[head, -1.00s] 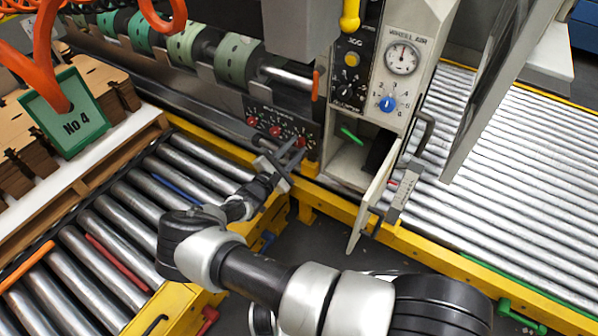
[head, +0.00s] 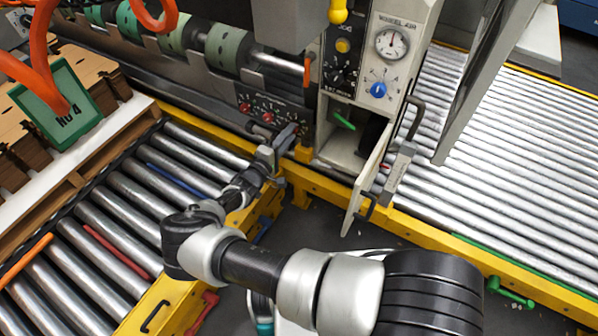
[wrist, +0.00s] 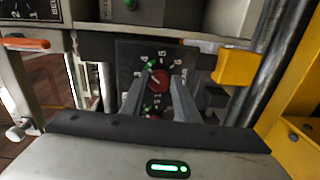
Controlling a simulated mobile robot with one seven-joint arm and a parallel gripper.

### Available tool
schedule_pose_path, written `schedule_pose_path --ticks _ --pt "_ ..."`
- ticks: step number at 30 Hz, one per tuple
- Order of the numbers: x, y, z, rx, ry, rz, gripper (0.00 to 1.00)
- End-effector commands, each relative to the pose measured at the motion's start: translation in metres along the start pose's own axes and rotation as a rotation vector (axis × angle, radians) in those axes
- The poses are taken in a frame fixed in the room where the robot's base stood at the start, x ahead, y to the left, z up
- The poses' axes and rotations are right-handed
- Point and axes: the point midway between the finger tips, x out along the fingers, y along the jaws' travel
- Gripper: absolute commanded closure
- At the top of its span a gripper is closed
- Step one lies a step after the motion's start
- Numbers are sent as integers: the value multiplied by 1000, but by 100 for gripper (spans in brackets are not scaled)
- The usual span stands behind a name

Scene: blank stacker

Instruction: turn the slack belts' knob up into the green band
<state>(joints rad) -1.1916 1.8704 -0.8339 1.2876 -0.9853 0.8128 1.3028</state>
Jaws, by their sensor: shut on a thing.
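A dark panel with a row of red knobs stands below the rollers in the head view. The left knob (head: 245,107) and the middle knob (head: 267,117) show; my gripper hides the right end of the row. My gripper (head: 287,134) is at that end. In the wrist view, my gripper (wrist: 157,84) has its two fingers closed on a red knob (wrist: 158,76), one on each side. A white mark shows on this knob, and white numbers with a green patch (wrist: 150,62) show around it. Exactly where the mark points is too small to tell.
Right of the knobs, a cabinet carries a round gauge (head: 392,43) and a blue knob (head: 378,90). Its open door (head: 366,190) juts out beside my arm. A yellow rail (head: 330,184) runs below the panel. Roller conveyors lie on both sides.

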Motion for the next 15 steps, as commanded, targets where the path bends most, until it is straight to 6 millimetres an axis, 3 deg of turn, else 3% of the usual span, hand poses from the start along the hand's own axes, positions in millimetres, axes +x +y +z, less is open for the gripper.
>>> schedule_pose_path --ticks 1,15 --pt "2 13 -3 22 3 22 94" --pt "2 13 -4 95 4 22 94"
